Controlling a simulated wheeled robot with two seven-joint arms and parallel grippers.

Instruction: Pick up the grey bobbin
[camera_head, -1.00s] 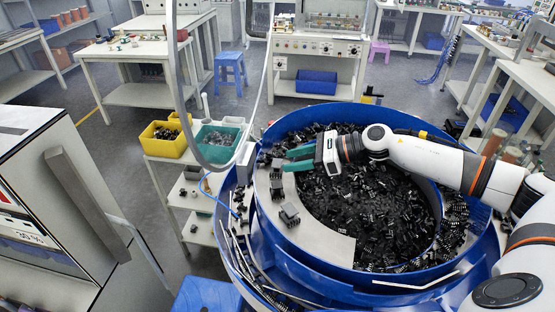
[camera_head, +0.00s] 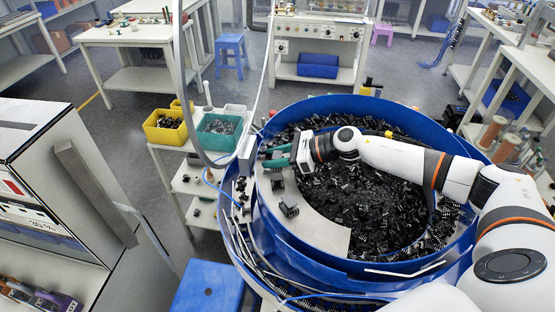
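Several small dark grey blocky pieces sit on the pale ledge (camera_head: 322,233) of the blue bowl. One dark grey piece (camera_head: 289,210) lies near the ledge's middle and another (camera_head: 277,184) just behind it. I cannot tell for sure which is the grey bobbin. My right gripper (camera_head: 274,156) reaches in from the right over the ledge's far end. Its two green fingers are apart and point left, just behind the second piece. A dark shape shows between the fingers, but I cannot tell whether they touch it. My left gripper is not in view.
The blue bowl (camera_head: 420,135) is full of loose black connectors (camera_head: 350,190). A bent grey pipe (camera_head: 181,80) stands left of it. Yellow (camera_head: 165,127) and teal (camera_head: 219,130) bins of parts stand on a side table. A white cabinet (camera_head: 60,175) is at the left.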

